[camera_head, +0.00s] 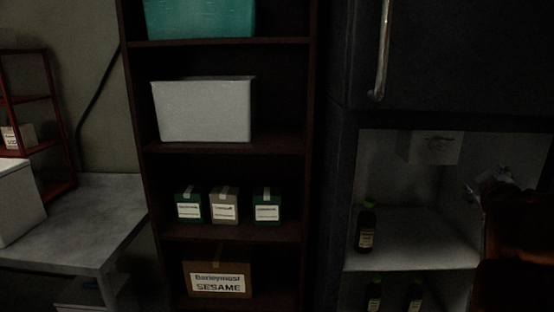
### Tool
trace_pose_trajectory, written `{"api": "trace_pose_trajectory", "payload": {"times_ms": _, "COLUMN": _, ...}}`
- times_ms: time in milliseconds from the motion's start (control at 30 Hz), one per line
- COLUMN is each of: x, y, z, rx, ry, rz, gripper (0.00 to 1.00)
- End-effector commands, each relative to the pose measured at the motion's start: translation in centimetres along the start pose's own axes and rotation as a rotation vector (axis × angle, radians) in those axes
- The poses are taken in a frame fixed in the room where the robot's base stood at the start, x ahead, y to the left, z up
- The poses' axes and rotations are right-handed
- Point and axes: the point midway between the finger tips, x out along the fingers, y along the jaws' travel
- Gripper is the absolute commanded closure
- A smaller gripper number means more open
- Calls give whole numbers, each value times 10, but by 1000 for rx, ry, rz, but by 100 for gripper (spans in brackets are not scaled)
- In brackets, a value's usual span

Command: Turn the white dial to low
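A white box (431,149) hangs under the top of the lit fridge compartment, with small dark marks on its front. A pale shape on it may be the white dial (440,144); its setting is too small to read. My gripper (470,189) shows as a small grey shape to the right of and below this box, apart from it in the picture. Its fingers are dim, and I cannot tell whether they are open or shut. My dark reddish arm covers the right side of the compartment.
The dark upper door (450,55) has a metal handle. Left are a dark shelf unit (231,146) with boxes and a grey table (85,215).

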Motion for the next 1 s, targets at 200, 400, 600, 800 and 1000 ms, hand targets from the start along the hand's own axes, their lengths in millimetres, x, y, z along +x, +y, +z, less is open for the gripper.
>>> {"api": "trace_pose_trajectory", "payload": {"times_ms": 200, "x": -32, "y": -32, "z": 28, "rx": 137, "ry": -236, "rz": -66, "gripper": 33}}
{"api": "trace_pose_trajectory", "payload": {"times_ms": 400, "x": -78, "y": -82, "z": 56, "rx": 240, "ry": -466, "rz": -183, "gripper": 33}}
{"api": "trace_pose_trajectory", "payload": {"times_ms": 600, "x": -145, "y": -143, "z": 78, "rx": 302, "ry": -703, "rz": -353, "gripper": 33}}
{"api": "trace_pose_trajectory", "payload": {"times_ms": 800, "x": -235, "y": -199, "z": 90, "rx": 307, "ry": -945, "rz": -563, "gripper": 33}}
{"api": "trace_pose_trajectory", "payload": {"times_ms": 1000, "x": -332, "y": -234, "z": 95, "rx": 248, "ry": -1162, "rz": -774, "gripper": 33}}
